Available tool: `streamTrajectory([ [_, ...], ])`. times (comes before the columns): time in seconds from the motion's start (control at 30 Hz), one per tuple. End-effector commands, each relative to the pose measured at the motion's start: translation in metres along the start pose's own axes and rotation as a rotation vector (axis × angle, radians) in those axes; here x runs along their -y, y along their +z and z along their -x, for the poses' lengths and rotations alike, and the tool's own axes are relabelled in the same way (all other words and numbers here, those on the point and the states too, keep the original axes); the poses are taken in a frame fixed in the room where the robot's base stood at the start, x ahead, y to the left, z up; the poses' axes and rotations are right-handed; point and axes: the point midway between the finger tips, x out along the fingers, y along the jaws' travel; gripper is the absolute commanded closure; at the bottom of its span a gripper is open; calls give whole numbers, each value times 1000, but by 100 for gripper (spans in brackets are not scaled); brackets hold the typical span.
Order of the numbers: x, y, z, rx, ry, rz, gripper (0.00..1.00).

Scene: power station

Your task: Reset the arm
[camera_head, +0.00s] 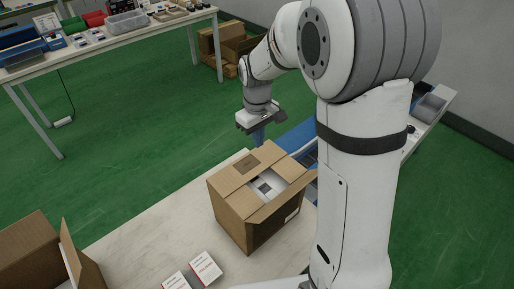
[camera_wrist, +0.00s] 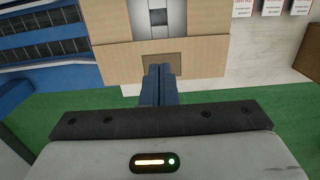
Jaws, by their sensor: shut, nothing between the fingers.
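My white arm rises at the right of the head view and bends out over the far side of the cardboard box (camera_head: 238,209). My gripper (camera_head: 259,138) points down behind that box, apart from it as far as I can tell. In the wrist view my gripper's two blue-grey fingers (camera_wrist: 159,70) are pressed together with nothing between them. The box (camera_wrist: 110,62) also fills the upper middle of the wrist view. Its flaps are partly open and a white and grey item (camera_head: 266,187) shows inside.
The box stands on a pale table (camera_head: 143,232) with white-and-red small cartons (camera_head: 205,268) and another open cardboard box (camera_head: 30,248). A blue rack (camera_wrist: 45,45) lies beside the box. A cluttered workbench (camera_head: 130,32) stands at the back left.

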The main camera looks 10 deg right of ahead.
Motion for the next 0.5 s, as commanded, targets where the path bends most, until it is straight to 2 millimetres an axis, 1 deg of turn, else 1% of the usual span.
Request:
streamTrajectory([
  [0.27,0,4,9,-4,1,-9,100],
  [0.37,1,18,20,-24,9,-46,100],
  [0.47,4,44,38,-58,21,-115,100],
  [0.5,6,56,46,-76,27,-149,100],
])
